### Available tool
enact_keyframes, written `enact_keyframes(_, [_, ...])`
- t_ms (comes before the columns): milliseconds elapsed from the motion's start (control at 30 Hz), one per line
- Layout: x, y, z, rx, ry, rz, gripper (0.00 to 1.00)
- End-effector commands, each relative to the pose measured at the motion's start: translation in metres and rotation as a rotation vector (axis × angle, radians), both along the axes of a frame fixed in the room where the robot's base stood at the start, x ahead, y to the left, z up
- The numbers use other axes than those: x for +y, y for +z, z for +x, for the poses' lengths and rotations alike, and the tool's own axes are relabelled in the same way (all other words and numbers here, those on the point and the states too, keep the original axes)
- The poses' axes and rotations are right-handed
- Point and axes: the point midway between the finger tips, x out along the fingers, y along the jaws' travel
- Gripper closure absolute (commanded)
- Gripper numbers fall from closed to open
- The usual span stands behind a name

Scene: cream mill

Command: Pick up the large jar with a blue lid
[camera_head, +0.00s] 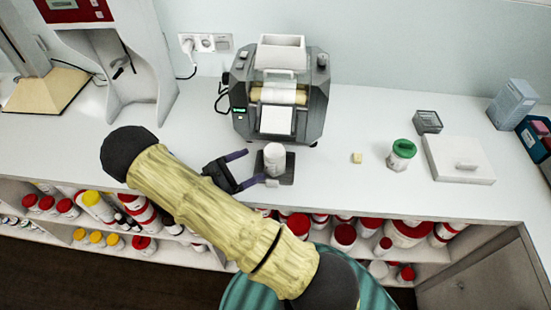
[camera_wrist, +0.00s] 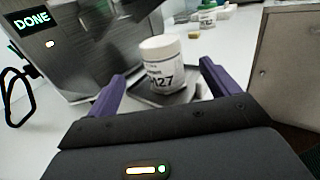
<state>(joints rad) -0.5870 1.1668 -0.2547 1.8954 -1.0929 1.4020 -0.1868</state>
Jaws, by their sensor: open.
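I see no jar with a blue lid in either view. A white jar with a white lid (camera_head: 274,160) stands upright on a small dark plate (camera_head: 289,177) in front of the label machine. In the wrist view this jar (camera_wrist: 162,62) carries a label with "127" and stands ahead, between the lines of my two purple fingers. My gripper (camera_head: 254,168) is open and empty, its fingertips just left of the jar. I cannot tell whether a finger touches it. A jar with a green lid (camera_head: 402,154) stands further right on the counter.
The label machine (camera_head: 280,95) stands behind the plate. A small yellowish block (camera_head: 357,158), a flat white device (camera_head: 458,160) and a dark small box (camera_head: 427,122) are to the right. Shelves below the counter hold several jars with red or yellow lids (camera_head: 344,234).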

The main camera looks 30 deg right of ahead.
Motion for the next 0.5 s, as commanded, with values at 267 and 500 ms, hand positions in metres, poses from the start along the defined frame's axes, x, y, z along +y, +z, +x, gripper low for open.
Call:
enact_keyframes(267, [-0.048,0.003,0.001,0.001,-0.004,-0.001,0.13])
enact_keyframes(500, [-0.057,0.000,0.002,0.000,0.000,0.000,0.13])
